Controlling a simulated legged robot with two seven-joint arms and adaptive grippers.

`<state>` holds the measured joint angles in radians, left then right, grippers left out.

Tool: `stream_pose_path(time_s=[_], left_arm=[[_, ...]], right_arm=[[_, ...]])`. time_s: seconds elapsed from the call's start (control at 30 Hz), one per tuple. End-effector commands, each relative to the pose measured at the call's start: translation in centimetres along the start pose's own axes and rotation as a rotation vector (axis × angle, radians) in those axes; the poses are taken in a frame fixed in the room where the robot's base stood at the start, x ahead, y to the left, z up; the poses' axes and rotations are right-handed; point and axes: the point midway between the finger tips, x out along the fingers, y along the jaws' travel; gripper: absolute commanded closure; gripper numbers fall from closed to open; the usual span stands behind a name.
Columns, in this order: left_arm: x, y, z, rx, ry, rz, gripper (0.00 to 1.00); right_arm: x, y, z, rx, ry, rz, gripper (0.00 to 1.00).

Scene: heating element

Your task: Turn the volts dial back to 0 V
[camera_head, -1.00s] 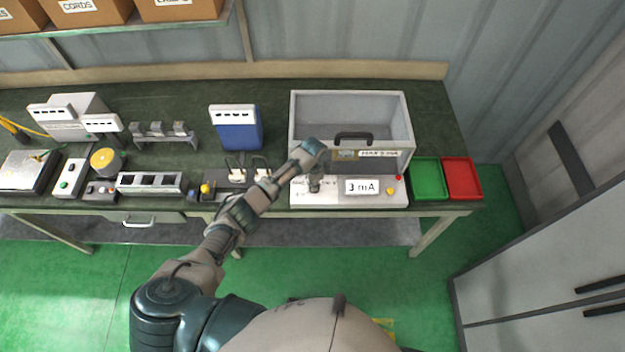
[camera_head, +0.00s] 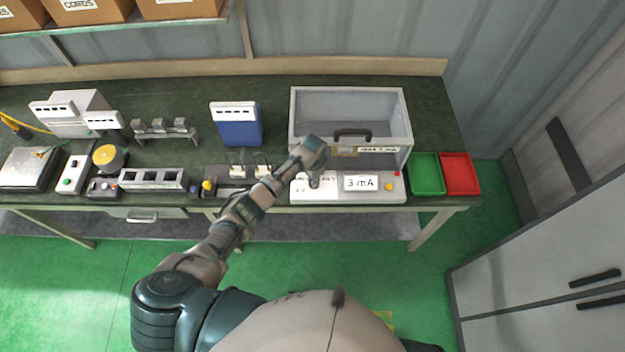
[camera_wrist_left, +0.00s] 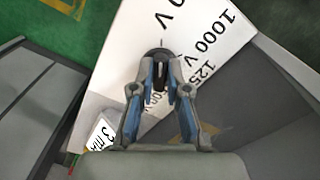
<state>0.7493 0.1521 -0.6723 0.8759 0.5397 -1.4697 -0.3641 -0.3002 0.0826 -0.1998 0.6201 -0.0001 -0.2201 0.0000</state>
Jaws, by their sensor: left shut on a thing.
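The dark round volts dial (camera_wrist_left: 160,53) shows in the left wrist view on a white panel (camera_wrist_left: 130,45) with printed voltage labels, among them one reading 1000 V. My left gripper (camera_wrist_left: 160,72) is shut on the dial, with one finger on each side of it. The fingers hide much of the dial, so its setting cannot be read. In the head view my left gripper (camera_head: 314,181) is at the left part of the white control panel (camera_head: 335,198) and hides the dial. My right gripper is not in view.
The panel has a 3 mA display (camera_head: 360,183) and a yellow button (camera_head: 389,187). A grey open-topped box with a handle (camera_head: 352,134) stands behind it. A green tray (camera_head: 427,174) and a red tray (camera_head: 460,174) lie to the right. Sockets and devices stand to the left.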

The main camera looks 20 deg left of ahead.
Motion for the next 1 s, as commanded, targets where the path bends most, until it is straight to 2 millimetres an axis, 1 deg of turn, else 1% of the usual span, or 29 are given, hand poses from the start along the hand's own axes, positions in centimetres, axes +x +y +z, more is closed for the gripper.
stream_pose_path(time_s=[0.03,0.07,0.1,0.13,0.4,0.47,0.53,0.67,0.8,0.9,1.0], left_arm=[[-0.6,-0.1,-0.7,0.001,0.021,-0.007,0.8],[-0.6,-0.1,-0.7,0.001,0.021,-0.007,0.73],[-0.6,-0.1,-0.7,0.001,0.02,-0.007,0.63],[-0.6,-0.1,-0.6,0.001,0.018,-0.006,0.6],[-0.3,-0.1,-0.1,0.0,0.01,-0.004,0.6],[-0.6,-0.1,-0.1,0.001,0.01,-0.004,0.6],[-1.3,-0.2,-0.2,0.001,0.012,-0.004,0.6],[-3.7,-0.2,-0.3,0.002,0.013,-0.005,0.6],[-7.0,-0.2,-0.4,0.002,0.013,-0.005,0.6],[-9.0,-0.2,-0.5,0.002,0.012,-0.005,0.6],[-10.6,-0.2,-0.5,0.002,0.012,-0.005,0.6]], right_arm=[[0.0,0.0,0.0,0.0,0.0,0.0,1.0],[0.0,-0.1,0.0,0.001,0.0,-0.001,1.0],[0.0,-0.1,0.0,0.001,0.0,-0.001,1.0],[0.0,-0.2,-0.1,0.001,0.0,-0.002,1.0],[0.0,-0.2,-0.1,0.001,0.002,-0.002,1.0],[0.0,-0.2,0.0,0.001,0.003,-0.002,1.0],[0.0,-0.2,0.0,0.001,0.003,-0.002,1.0],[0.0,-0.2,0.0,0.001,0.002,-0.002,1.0],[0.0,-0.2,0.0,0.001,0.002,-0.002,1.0],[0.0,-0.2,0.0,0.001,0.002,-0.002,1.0],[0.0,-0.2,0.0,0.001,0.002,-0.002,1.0]])
